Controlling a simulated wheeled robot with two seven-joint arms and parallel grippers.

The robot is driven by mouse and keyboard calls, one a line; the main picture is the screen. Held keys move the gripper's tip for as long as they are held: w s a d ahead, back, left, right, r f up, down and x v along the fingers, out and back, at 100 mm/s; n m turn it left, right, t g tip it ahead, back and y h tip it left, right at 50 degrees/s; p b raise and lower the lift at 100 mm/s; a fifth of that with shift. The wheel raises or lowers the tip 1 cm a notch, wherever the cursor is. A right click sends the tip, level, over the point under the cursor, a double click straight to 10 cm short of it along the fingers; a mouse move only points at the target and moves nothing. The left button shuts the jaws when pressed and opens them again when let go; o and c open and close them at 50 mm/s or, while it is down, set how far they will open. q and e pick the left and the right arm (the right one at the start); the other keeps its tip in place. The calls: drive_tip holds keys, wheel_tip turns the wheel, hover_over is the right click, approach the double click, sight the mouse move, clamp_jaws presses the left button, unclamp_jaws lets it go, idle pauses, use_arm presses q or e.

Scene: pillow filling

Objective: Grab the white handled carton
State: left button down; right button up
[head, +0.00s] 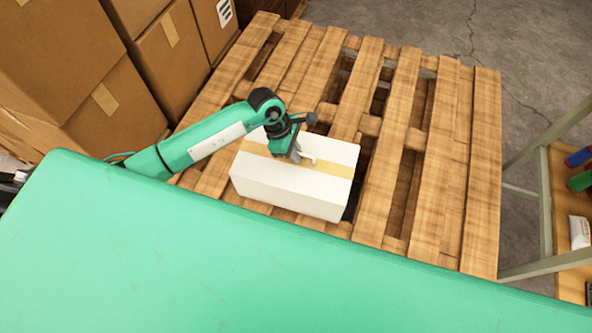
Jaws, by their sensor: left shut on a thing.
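The white carton (290,187) sits on the wooden pallet, with a tan tape strip along its top. A small white handle (307,158) shows on the top at my gripper. My left gripper (298,156) comes down from above onto the top of the carton and is shut on the handle. The gripper and wrist hide part of the carton's top. I cannot tell whether the carton is lifted at all off the slats. My right gripper does not show.
The wooden pallet (430,190) has bare slats to the right and behind. Stacked brown cardboard boxes (170,55) stand at the left. A shelf (560,210) with small items stands at the right edge. A green surface (200,260) fills the foreground.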

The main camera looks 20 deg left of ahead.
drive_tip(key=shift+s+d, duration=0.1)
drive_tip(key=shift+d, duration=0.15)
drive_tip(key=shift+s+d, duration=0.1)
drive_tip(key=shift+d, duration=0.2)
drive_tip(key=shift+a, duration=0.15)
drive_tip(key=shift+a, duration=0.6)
